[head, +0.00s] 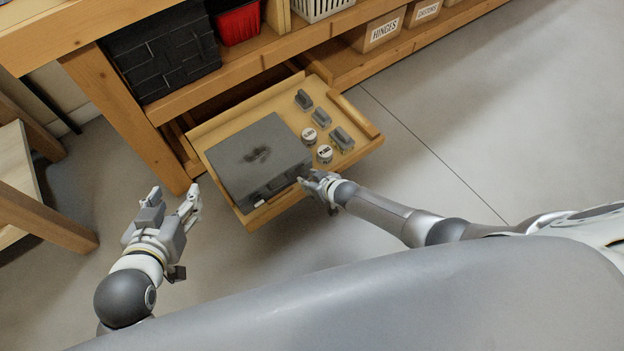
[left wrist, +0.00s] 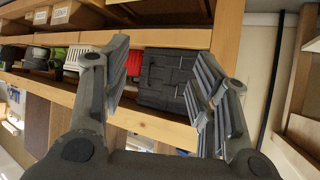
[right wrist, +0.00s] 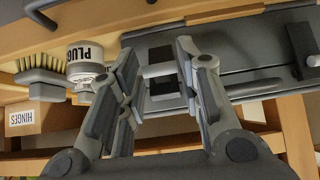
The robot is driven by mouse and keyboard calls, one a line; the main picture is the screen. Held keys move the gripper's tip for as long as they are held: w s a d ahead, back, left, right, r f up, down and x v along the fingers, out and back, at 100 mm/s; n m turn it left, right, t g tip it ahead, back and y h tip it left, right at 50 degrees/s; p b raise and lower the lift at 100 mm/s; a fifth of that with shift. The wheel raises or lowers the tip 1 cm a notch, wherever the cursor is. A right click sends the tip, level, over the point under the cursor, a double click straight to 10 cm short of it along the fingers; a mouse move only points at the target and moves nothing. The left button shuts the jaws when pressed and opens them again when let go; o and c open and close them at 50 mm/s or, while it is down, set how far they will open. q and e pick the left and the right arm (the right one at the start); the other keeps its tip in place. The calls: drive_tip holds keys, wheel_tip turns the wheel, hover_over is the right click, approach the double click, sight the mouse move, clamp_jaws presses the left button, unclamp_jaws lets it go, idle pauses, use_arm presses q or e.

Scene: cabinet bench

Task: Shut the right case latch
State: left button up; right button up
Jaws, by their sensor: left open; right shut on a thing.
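The grey case (head: 258,160) lies closed on the pulled-out drawer, its front facing me. My right gripper (head: 308,182) is at the case's front right corner. In the right wrist view, my right gripper (right wrist: 160,95) has its fingers on both sides of the right case latch (right wrist: 161,72), shut on it. The fingers partly hide the latch, so I cannot tell how far it is folded. The left latch (head: 260,203) shows on the case's front with a pale part. My left gripper (head: 172,200) is open and empty, left of the drawer; its open fingers frame the shelf in the left wrist view.
The wooden drawer (head: 360,151) also holds two labelled tins (head: 324,153) and several grey-handled brushes (head: 341,137) right of the case. A black case (head: 163,55) and a red bin (head: 239,22) stand on the shelf above. The floor to the right is clear.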

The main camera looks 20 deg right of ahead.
sight(306, 173)
drive_tip(key=shift+w+a+r+g+p, duration=0.3)
drive_tip(key=shift+w+r+g+p, duration=0.1)
drive_tip(key=shift+g, duration=0.2)
use_arm(q)
drive_tip(key=s+a+f+g+y, duration=0.1)
drive_tip(key=s+a+f+g, duration=0.15)
drive_tip(key=s+f, duration=0.2)
use_arm(e)
drive_tip(key=shift+w+r+g+h, duration=0.15)
drive_tip(key=shift+w+g+h, duration=0.05)
drive_tip(key=shift+g+h, duration=0.1)
drive_tip(key=shift+w, duration=0.1)
drive_tip(key=shift+w+a+g, duration=0.1)
drive_tip(key=shift+w+g, duration=0.05)
drive_tip(key=shift+g, duration=0.25)
drive_tip(key=shift+w+r+g+h+b, duration=0.25)
drive_tip(key=shift+w+g+h+b, duration=0.2)
drive_tip(key=shift+g, duration=0.25)
use_arm(q)
drive_tip(key=w+d+r+t+h, duration=0.1)
drive_tip(key=w+d+r+t, duration=0.1)
drive_tip(key=w+r, duration=0.2)
drive_tip(key=shift+w+d+r, duration=0.2)
drive_tip(key=shift+w, duration=0.05)
use_arm(e)
drive_tip(key=shift+g, duration=0.3)
use_arm(q)
drive_tip(key=shift+t, duration=0.25)
use_arm(e)
drive_tip(key=o, duration=1.1)
